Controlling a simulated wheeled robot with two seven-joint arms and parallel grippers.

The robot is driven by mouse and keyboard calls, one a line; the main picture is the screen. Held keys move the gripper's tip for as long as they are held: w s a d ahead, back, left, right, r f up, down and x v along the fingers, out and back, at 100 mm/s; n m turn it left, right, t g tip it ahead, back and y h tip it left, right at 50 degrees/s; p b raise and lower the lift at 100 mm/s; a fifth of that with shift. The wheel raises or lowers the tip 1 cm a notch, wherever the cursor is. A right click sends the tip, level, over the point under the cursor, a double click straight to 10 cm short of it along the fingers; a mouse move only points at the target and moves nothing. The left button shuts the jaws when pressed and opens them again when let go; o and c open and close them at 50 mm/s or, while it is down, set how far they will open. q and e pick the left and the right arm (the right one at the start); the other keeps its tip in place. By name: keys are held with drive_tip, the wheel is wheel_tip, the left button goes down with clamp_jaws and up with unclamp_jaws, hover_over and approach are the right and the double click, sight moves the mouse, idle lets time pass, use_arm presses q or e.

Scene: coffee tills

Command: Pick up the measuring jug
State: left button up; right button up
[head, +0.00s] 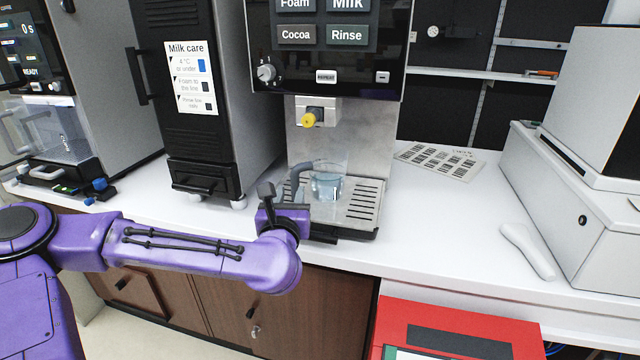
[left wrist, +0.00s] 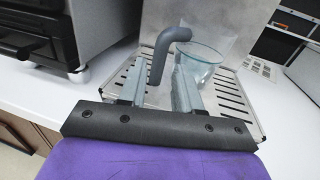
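The measuring jug (head: 327,186) is clear with a grey hooked handle and stands upright on the slotted drip tray (head: 362,207) of the drinks machine. It also shows in the left wrist view (left wrist: 203,62), with the handle on its left side. My left gripper (head: 290,188) reaches in from the left at handle height. In the left wrist view its two fingers (left wrist: 160,90) are apart, with the handle (left wrist: 158,62) showing between them. I see a gap around the handle and no clear contact. My right gripper is in neither view.
The machine's yellow-tipped spout (head: 308,119) hangs above the tray, near the jug. A black milk cooler (head: 200,95) stands to the left. A printed sheet (head: 440,160) and a white scanner-like item (head: 527,251) lie on the counter to the right, with clear counter between.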

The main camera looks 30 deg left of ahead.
sight(294, 181)
use_arm(q)
drive_tip(key=p+x, duration=0.1)
drive_tip(key=x, duration=0.6)
drive_tip(key=shift+w+a, duration=0.15)
drive_tip(key=shift+w, duration=0.15)
clamp_jaws()
drive_tip(key=shift+s+r, duration=0.1)
